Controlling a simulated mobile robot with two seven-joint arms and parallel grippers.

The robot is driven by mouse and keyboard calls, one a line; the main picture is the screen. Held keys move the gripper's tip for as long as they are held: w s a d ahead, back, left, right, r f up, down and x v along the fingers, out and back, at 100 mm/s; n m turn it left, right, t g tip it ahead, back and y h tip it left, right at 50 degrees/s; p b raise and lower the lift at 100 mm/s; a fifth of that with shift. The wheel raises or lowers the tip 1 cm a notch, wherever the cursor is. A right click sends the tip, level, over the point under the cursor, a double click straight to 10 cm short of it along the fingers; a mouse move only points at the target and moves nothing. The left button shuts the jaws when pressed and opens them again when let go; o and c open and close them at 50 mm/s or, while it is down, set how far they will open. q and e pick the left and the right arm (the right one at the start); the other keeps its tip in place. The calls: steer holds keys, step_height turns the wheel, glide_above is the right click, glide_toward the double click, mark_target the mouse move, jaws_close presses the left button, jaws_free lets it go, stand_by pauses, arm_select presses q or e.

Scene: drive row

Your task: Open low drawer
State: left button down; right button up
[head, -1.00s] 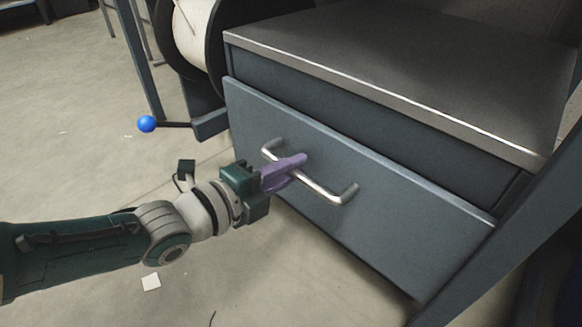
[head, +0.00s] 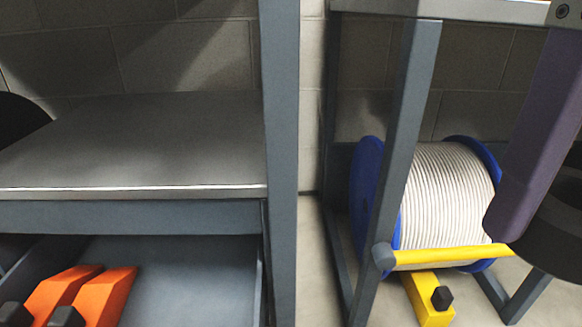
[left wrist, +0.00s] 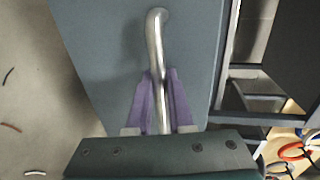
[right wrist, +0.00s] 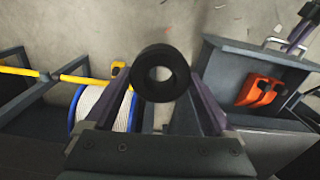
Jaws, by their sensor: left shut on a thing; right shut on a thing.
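The grey low drawer (head: 190,280) stands open under the worktop in the head view, with orange-and-black tools (head: 80,295) inside. It also shows open in the right wrist view (right wrist: 228,62). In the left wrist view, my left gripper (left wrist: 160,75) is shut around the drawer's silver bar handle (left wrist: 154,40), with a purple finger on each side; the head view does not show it. My right gripper (right wrist: 166,88) is shut on a black ring (right wrist: 142,88), apart from the drawer. One purple finger and part of the ring show at the head view's right edge.
A blue-flanged reel of white cable (head: 445,195) sits in the frame right of the drawer. A yellow bar (head: 450,256) crosses in front of it. A grey post (head: 282,150) stands between drawer and reel. Bare floor lies before the drawer in the right wrist view.

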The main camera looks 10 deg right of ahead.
arm_select(q)
steer(key=f+v, duration=0.1)
steer(key=v, duration=0.6)
steer(key=shift+s+f, duration=0.15)
steer(key=shift+s, duration=0.45)
steer(key=c, duration=0.8)
jaws_free()
steer(key=v, duration=1.2)
steer(key=shift+a, duration=0.15)
